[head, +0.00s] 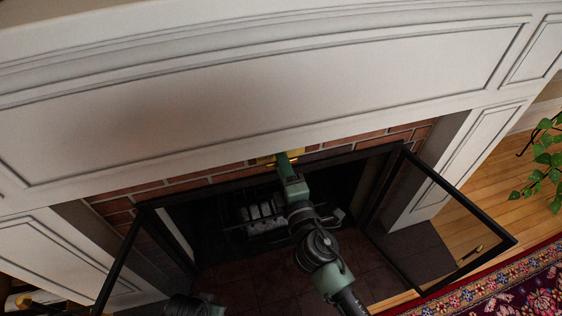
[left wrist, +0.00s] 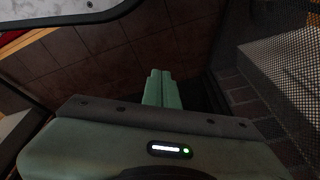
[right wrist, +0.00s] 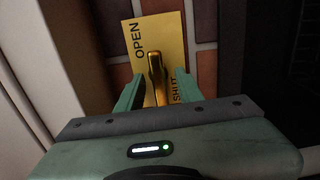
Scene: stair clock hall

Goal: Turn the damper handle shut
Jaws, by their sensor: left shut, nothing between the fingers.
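The brass damper plate (right wrist: 171,35) is on the brick face, marked OPEN at its upper left and SHUT at its lower right in the right wrist view. The brass damper handle (right wrist: 156,78) stands out from it. My right gripper (right wrist: 158,88) has its fingers apart, one on each side of the handle, with gaps visible; I see no clear contact. In the head view my right gripper (head: 284,161) reaches under the mantel to the plate (head: 264,160), hiding the handle. My left gripper (left wrist: 162,76) is shut and empty, low over the hearth tiles.
The fireplace doors stand open; the right one (head: 513,238) swings out toward the floor, the left one (head: 118,266) toward me. The white mantel (head: 270,95) overhangs the brick. A grate with logs (head: 262,212) is inside. A plant (head: 545,160) and rug (head: 520,297) are at right.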

